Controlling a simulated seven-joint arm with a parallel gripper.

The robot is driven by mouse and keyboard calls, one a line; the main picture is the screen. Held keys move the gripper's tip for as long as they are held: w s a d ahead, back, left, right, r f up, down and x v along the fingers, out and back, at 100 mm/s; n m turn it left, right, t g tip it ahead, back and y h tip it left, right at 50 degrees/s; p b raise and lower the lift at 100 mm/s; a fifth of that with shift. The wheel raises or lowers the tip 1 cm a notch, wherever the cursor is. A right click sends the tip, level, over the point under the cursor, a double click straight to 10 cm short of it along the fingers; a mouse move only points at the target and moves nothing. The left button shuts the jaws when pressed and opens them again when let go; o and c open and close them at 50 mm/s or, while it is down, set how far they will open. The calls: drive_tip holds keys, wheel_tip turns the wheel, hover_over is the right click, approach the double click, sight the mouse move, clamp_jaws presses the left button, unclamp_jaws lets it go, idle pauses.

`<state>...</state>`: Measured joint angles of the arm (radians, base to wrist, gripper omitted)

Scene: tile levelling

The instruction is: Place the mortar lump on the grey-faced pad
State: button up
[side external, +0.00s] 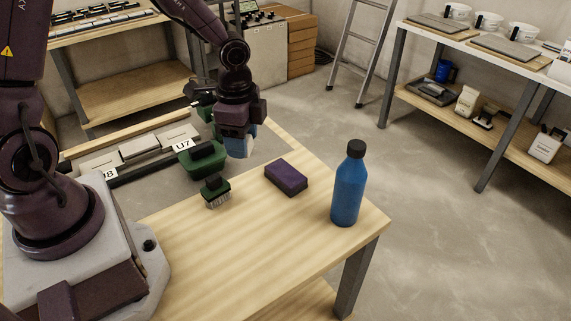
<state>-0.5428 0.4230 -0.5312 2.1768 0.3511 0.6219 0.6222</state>
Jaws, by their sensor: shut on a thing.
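My gripper (241,148) points down over the far left part of the wooden table, behind the green tools. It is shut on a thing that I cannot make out. A pale blue part shows at its lower end, and I cannot tell whether this is finger or held thing. I cannot pick out the mortar lump for sure. I cannot tell which piece is the grey-faced pad. A row of pale grey blocks (139,149) lies left of my gripper, with white tags reading U7 (183,145) and U8 (108,175).
A green block-shaped tool (203,160) and a green brush (215,190) stand close to my gripper. A purple sponge (287,177) and an upright blue bottle (348,190) are to the right. The table's front middle (255,245) is clear.

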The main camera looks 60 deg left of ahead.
drive_tip(key=w+f, duration=0.4)
drive_tip(key=w, duration=0.3)
hover_over(286, 172)
drive_tip(key=f, duration=0.4)
drive_tip(key=shift+s+f, duration=0.1)
drive_tip(key=shift+s, duration=0.1)
drive_tip(key=shift+w+f, duration=0.15)
drive_tip(key=shift+f, duration=1.55)
drive_tip(key=shift+f, duration=0.15)
drive_tip(key=o, duration=1)
drive_tip(key=shift+o, duration=0.2)
